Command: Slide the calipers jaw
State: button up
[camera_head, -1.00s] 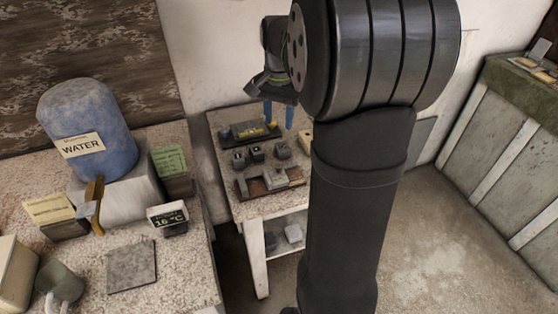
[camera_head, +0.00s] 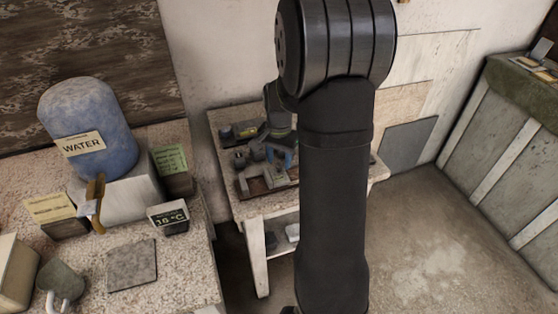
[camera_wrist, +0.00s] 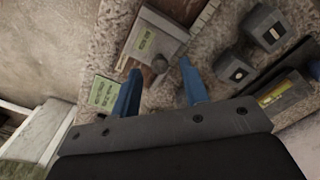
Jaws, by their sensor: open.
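My gripper (camera_head: 280,158) is low over the back table in the head view, partly behind my arm. In the wrist view its two blue fingers (camera_wrist: 160,66) are apart. A small brown rounded thing (camera_wrist: 159,64) shows between the fingertips; I cannot tell if they touch it. Just beyond is a grey block with a green label (camera_wrist: 145,40). A narrow pale marked strip (camera_wrist: 205,13) lies near it and may be the calipers' scale. I cannot tell the calipers' jaw clearly, and my gripper and arm hide that part of the table in the head view.
Grey cube-like blocks (camera_wrist: 234,70) and a dark tray with a yellow piece (camera_wrist: 285,93) are to the right in the wrist view. A green-labelled card (camera_wrist: 102,92) lies left of the fingers. The near table holds a blue water container (camera_head: 88,125) and a temperature display (camera_head: 169,217).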

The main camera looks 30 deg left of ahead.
aim_at(277, 165)
jog(key=shift+f, duration=0.6)
grip_shut()
jog(key=shift+s+a, duration=0.2)
grip_release()
notch_tip(277, 165, up, 18)
jog(key=shift+f, duration=0.25)
jog(key=shift+f, duration=0.1)
dwell(0.4)
